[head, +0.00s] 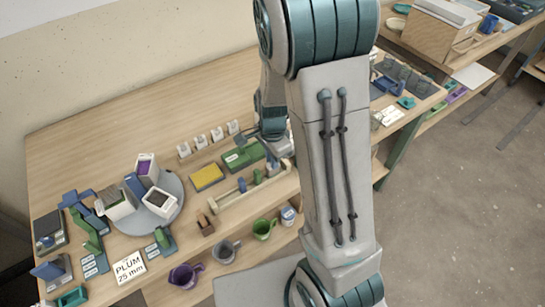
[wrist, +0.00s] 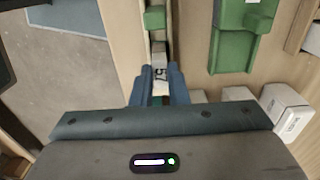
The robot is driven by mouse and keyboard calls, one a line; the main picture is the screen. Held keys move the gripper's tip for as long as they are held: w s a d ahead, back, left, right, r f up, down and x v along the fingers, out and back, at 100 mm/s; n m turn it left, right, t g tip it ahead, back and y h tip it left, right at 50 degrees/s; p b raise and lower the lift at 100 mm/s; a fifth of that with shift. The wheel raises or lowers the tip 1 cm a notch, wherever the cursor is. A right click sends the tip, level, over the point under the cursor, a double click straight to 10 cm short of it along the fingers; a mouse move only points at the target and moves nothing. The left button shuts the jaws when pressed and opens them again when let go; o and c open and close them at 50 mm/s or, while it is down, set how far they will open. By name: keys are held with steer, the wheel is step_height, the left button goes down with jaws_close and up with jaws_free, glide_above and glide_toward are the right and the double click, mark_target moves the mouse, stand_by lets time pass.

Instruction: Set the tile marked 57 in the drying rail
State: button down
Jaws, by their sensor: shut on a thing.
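My gripper (wrist: 158,88) is shut on a small pale tile (wrist: 160,73), held between its two blue fingers; dark marks on it look like 57, partly hidden. The drying rail (wrist: 147,30) is a long wooden rail running away from the gripper in the wrist view, and the tile is in line with it. I cannot tell whether the tile is seated or just above. A green block (wrist: 155,17) stands in the rail, with a grey piece (wrist: 159,50) nearer the tile. In the head view the rail (head: 228,200) shows at the table's front, and my arm partly hides the gripper.
A green tray (wrist: 236,50) and several white blocks (wrist: 285,112) lie right of the rail in the wrist view.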

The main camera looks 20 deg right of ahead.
steer(key=shift+f, duration=0.3)
stand_by(0.5)
steer(key=c, duration=1.3)
jaws_free()
steer(key=shift+c, duration=0.2)
step_height(320, 180, up, 7)
steer(key=p, duration=0.5)
steer(key=shift+r+p, duration=0.1)
steer(key=shift+p, duration=0.3)
